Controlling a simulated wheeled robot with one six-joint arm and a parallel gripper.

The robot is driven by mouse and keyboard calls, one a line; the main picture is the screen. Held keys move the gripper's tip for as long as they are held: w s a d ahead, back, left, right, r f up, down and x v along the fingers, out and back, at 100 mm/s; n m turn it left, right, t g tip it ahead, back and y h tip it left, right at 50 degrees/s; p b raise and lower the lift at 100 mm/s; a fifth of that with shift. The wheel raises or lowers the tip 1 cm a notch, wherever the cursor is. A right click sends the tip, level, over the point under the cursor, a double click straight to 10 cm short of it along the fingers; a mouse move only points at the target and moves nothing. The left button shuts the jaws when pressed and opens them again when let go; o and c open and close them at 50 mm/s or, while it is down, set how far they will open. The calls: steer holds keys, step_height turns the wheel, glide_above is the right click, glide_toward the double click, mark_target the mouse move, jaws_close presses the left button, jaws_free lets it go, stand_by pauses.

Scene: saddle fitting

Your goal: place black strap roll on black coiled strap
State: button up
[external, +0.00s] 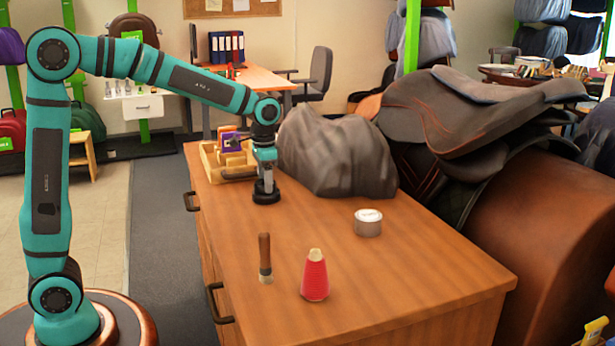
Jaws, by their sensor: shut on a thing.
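My gripper (267,182) points straight down over the left part of the wooden table and is shut on a small dark thing, which looks like the black strap roll (266,187). Directly below is a wider, low black round thing on the table, which looks like the black coiled strap (266,198). The roll appears right on or just above the coil. At this size I cannot tell whether they touch, and the fingertips blend into the dark shapes.
A wooden tray (228,172) with a purple box (232,141) stands left of my gripper. A grey covered lump (338,155) is close on the right. A round tin (368,222), a wood-handled tool (265,258) and a red thread cone (315,275) stand nearer the front. The front right tabletop is clear.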

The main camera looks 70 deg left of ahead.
steer(key=shift+f, duration=0.1)
steer(key=o, duration=1.1)
steer(key=shift+c, duration=0.2)
step_height(320, 180, up, 12)
